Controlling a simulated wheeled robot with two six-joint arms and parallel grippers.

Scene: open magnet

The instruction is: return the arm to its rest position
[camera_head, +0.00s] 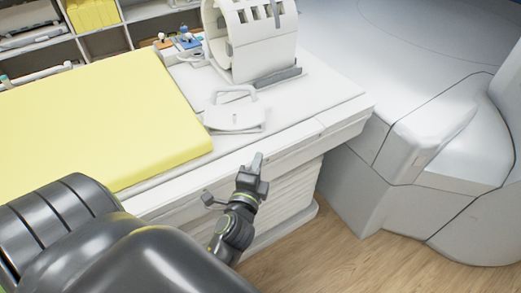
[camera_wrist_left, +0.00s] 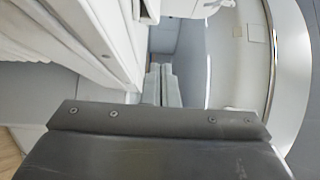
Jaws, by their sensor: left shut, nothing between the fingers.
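My left gripper (camera_head: 256,162) is in front of the side of the white patient table (camera_head: 340,107) in the head view, its fingers pointing up and away. It is shut and empty. In the left wrist view the two closed fingers (camera_wrist_left: 161,84) show at the middle, beyond the dark gripper body. My left arm comes in from the lower left, its large dark links covering the lower left of the head view. My right gripper is not in view.
A yellow mat (camera_head: 95,120) lies on the table. A white head coil (camera_head: 255,40) and a white handled piece (camera_head: 236,112) are on it. The white magnet housing (camera_head: 430,130) stands at right. Shelves (camera_head: 105,42) are behind. Wooden floor (camera_head: 370,262) is open at lower right.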

